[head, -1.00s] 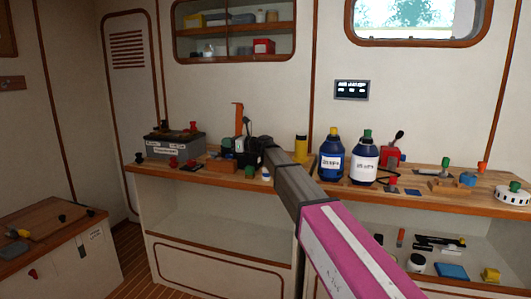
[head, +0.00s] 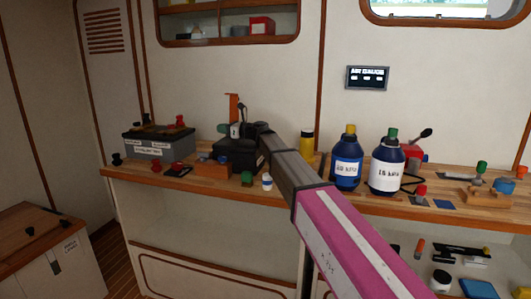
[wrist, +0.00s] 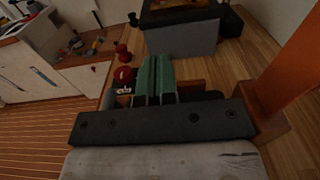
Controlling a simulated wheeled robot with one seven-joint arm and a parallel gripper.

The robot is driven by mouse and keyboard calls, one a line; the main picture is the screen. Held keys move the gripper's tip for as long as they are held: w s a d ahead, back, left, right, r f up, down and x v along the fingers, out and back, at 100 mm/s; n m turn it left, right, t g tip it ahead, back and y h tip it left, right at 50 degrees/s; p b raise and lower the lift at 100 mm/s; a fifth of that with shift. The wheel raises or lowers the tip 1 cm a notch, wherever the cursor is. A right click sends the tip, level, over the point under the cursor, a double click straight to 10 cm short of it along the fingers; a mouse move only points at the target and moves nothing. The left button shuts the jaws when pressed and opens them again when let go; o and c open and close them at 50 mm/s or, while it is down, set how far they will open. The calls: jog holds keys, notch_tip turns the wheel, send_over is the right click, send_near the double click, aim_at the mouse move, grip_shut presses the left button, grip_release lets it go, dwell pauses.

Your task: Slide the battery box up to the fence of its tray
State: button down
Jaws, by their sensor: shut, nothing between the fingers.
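The battery box (head: 158,145), grey with a dark top and white labels, stands upright at the left end of the wooden bench. Its grey side (wrist: 180,40) shows at the top of the wrist view. My gripper (wrist: 152,62) is shut and empty, its green fingers pointing toward that side; I cannot tell whether they touch it. In the head view my gripper (head: 223,158) is small and partly hidden, right of the box. I cannot make out the tray or its fence clearly.
An orange upright (head: 233,108) rises behind my gripper and also shows in the wrist view (wrist: 292,75). Red knobbed items (head: 178,169) and a wooden block (head: 212,169) lie in front. Two blue bottles (head: 347,165) stand right of my arm. The lower shelf (head: 200,215) is bare at left.

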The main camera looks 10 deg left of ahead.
jog(key=shift+w, duration=0.2)
jog(key=shift+d, duration=0.1)
jog(key=s+d, duration=0.3)
jog(key=d, duration=1.8)
jog(key=f, duration=0.9)
jog(key=shift+w+a+f, duration=0.15)
jog(key=shift+a+f, duration=0.1)
jog(key=shift+f, duration=0.15)
jog(key=shift+a+f, duration=0.1)
jog(key=shift+f, duration=0.1)
jog(key=shift+a+r, duration=0.1)
jog(key=shift+a, duration=0.35)
